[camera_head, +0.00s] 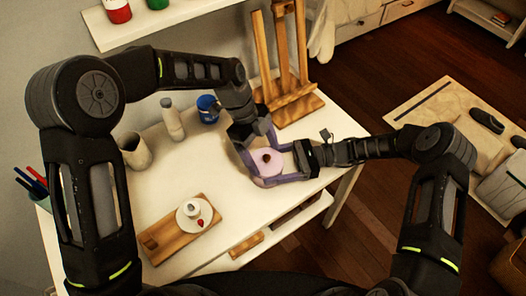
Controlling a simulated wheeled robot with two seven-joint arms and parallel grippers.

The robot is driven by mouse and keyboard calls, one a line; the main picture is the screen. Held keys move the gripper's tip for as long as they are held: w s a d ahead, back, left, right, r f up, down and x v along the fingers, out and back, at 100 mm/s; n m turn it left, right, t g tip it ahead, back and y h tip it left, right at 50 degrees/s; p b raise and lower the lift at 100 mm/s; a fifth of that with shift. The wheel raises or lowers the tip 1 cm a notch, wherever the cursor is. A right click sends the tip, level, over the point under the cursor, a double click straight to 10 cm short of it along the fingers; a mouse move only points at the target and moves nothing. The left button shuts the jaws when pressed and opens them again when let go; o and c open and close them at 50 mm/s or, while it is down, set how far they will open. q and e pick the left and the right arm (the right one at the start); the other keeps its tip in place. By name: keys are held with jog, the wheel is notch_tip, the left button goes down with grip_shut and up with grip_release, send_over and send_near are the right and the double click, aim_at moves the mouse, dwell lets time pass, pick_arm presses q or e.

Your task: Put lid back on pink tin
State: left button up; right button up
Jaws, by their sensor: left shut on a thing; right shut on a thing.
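The lid (263,167), a pale pink disc with a dark brown knob, shows near the table's right side. It lies over the pink tin, which is mostly hidden below it and by the fingers; I cannot tell whether the lid is seated. My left gripper (254,152) comes down from behind with its fingers at the lid's edge, and it appears shut on the lid. My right gripper (275,165) reaches in from the right, its fingers on either side of the round body, and appears shut on the pink tin.
A wooden easel (290,60) and a blue can (208,108) stand behind the grippers. A pale bottle (172,118) and a cup (133,150) stand at the left. A wooden board (160,243) with a white dish (193,222) lies in front. The white table (235,205) is bare between them.

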pick_arm(q)
jog(key=shift+s+f, duration=0.1)
jog(key=shift+f, duration=0.55)
dwell(0.4)
jog(key=shift+f, duration=0.2)
jog(key=shift+c, duration=1.4)
jog(key=shift+a+f, duration=0.2)
jog(key=shift+r+y, duration=0.25)
jog(key=shift+y, duration=0.05)
jog(key=shift+r, duration=0.35)
dwell(0.5)
